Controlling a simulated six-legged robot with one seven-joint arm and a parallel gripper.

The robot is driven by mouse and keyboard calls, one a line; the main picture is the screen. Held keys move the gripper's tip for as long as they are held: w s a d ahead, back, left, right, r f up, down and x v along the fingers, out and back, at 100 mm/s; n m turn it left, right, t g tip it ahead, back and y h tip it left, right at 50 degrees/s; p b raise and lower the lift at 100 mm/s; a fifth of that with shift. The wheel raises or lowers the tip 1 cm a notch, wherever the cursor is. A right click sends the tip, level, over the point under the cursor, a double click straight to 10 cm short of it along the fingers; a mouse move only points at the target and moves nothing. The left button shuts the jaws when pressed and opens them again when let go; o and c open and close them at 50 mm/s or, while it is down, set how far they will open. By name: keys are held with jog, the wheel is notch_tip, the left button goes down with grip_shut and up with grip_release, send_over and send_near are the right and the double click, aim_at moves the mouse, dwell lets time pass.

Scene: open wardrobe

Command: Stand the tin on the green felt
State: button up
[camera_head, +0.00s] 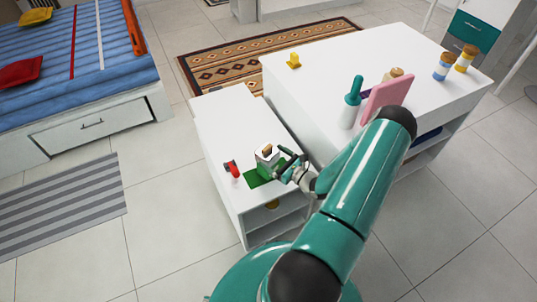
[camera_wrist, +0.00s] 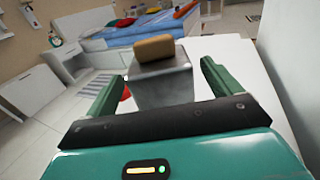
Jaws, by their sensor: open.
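The tin (camera_head: 266,158) is a small pale grey box with a brown block on top. In the wrist view the tin (camera_wrist: 160,85) stands upright between the two green fingers of my open gripper (camera_wrist: 160,82), with gaps on both sides. The tin's base is hidden behind the gripper's dark bar.
The taller white cabinet (camera_head: 345,60) to the right carries a teal bottle (camera_head: 351,97), a pink board (camera_head: 388,95), jars (camera_head: 444,66) and a yellow item (camera_head: 293,61). The low cabinet's far top is clear.

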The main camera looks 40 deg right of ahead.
jog(key=s, duration=0.9)
jog(key=w+a+r+n+g+y, duration=0.35)
jog(key=a+r+n+g, duration=0.35)
jog(key=a+r+n, duration=0.25)
jog(key=w+a+r+n+g+y, duration=0.3)
jog(key=a+r+n+g+y, duration=0.25)
jog(key=a+r+n, duration=0.45)
jog(key=s+a+r+n+h, duration=0.3)
jog(key=a+r+n, duration=0.1)
jog(key=r, duration=0.3)
jog(key=s+a+r+n+h, duration=0.4)
jog(key=r+n, duration=0.2)
jog(key=r, duration=0.2)
jog(key=s+a+r+n+h, duration=0.3)
jog(key=a+r+n, duration=0.1)
jog(key=r, duration=0.3)
jog(key=shift+s+a+r+n+h, duration=0.2)
jog(key=shift+s+a+n+h, duration=0.15)
jog(key=shift+n, duration=0.3)
jog(key=shift+c, duration=0.4)
